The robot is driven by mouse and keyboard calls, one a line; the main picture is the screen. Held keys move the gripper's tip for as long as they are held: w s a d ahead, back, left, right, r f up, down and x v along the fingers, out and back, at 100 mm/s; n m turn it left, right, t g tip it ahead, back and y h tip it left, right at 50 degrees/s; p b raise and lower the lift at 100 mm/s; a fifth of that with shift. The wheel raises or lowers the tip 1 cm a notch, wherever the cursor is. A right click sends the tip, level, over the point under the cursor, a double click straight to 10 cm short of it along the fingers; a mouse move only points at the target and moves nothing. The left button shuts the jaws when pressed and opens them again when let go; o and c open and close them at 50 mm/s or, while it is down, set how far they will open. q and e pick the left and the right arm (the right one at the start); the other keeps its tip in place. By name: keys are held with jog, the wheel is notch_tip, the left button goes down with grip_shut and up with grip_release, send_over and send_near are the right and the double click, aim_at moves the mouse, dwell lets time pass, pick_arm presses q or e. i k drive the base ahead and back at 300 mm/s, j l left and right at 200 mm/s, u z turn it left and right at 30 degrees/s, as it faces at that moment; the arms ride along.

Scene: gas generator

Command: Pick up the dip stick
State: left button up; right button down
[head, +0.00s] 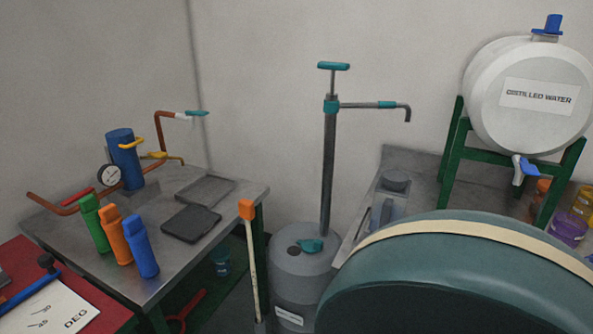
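A stick with a pale wooden shaft (253,270) and an orange block at its top stands nearly upright in the head view, and it looks like the dip stick. It is beside the right corner of the left metal table and left of the grey drum (300,268). Its lower end looks grey and runs to the bottom edge of the picture. Neither of my grippers shows in this view.
The left metal table (226,212) holds green, orange and blue bottles (141,248), dark flat pads and a gauge. A tall hand pump (328,170) rises from the drum. A large teal rounded shape (450,270) blocks the lower right.

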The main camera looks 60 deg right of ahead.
aim_at(246, 209)
jog(key=z, duration=2)
